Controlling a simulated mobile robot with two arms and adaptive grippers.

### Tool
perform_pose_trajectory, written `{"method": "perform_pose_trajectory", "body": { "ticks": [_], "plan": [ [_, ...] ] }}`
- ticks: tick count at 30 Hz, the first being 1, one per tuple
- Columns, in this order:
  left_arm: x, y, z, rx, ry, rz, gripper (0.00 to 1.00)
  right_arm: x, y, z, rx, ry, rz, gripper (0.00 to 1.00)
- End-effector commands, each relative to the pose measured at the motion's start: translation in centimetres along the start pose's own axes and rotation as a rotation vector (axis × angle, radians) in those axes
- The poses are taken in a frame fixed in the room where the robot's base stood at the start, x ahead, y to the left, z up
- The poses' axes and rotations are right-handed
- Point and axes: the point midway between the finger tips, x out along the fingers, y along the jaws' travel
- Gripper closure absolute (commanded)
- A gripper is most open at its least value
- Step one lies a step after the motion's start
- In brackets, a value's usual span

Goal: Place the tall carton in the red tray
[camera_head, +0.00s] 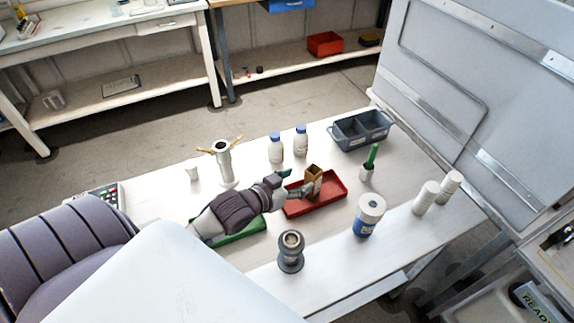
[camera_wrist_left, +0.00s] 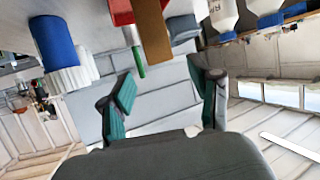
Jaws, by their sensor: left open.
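The tall brown carton (camera_head: 314,176) stands upright in the red tray (camera_head: 333,204), toward its back side. Its open top faces up. My left gripper (camera_head: 297,182) reaches in from the left and is open, with its fingers just left of the carton. In the left wrist view, the carton (camera_wrist_left: 151,35) and a piece of the red tray (camera_wrist_left: 121,12) show at the top, past the open teal fingers (camera_wrist_left: 164,95). I cannot tell whether a finger touches the carton. My right gripper is not in view.
A green tray (camera_head: 240,235) lies under my left arm. Two blue-capped bottles (camera_head: 276,150) and a grey divided bin (camera_head: 360,131) stand behind. A cup with a green stick (camera_head: 369,168), a blue-labelled tub (camera_head: 368,217) and white cylinders (camera_head: 427,198) stand right. A grey metal piece (camera_head: 291,252) is in front.

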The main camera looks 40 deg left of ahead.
Motion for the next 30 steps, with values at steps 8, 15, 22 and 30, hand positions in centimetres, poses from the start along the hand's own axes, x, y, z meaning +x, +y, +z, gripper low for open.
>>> {"method": "perform_pose_trajectory", "body": {
  "ticks": [8, 15, 22, 30],
  "plan": [
    [-3.6, 0.0, 0.0, -0.001, 0.0, 0.0, 0.38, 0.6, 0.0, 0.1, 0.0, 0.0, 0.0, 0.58],
    [-4.0, 0.0, -0.1, 0.0, 0.001, 0.0, 0.38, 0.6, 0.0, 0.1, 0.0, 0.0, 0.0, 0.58],
    [-4.0, 0.0, -0.1, 0.0, 0.001, 0.0, 0.38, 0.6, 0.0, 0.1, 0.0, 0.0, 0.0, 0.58],
    [-3.9, 0.0, 0.0, -0.001, 0.0, 0.0, 0.38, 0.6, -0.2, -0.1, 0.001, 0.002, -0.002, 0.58]
  ]
}}
